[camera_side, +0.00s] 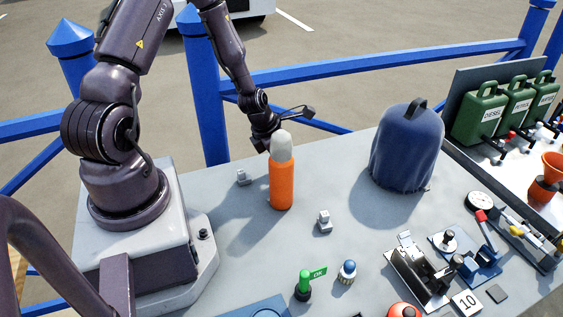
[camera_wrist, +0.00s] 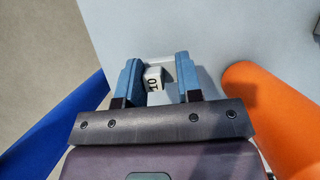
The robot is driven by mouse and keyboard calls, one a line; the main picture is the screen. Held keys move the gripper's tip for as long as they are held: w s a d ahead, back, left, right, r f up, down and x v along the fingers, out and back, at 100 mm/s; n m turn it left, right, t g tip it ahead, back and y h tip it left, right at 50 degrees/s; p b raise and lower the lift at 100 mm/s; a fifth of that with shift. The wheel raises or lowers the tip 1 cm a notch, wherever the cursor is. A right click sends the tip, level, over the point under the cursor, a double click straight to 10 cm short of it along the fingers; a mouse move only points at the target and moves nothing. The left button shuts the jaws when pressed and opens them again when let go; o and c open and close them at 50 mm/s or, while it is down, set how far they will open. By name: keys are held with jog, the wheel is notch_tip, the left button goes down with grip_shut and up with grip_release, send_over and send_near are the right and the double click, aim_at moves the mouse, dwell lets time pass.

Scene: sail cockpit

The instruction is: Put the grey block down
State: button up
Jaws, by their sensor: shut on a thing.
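My gripper (camera_side: 264,146) hangs over the far edge of the grey table, just behind and left of the orange bottle. In the side view the held block cannot be made out clearly. In the wrist view, grey table surface (camera_wrist: 215,40) shows beyond the fingers. The gap between block and table cannot be judged.
The orange bottle (camera_side: 282,185) with a grey top stands close beside my gripper. Small grey pieces stand on the table at left (camera_side: 243,177) and centre (camera_side: 323,222). A blue bag (camera_side: 407,150) stands at right. A blue railing (camera_side: 350,68) runs behind the table.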

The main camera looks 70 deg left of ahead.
jog(key=shift+f, duration=1.35)
jog(key=shift+f, duration=0.15)
jog(key=o, duration=0.9)
jog(key=shift+v, duration=3.95)
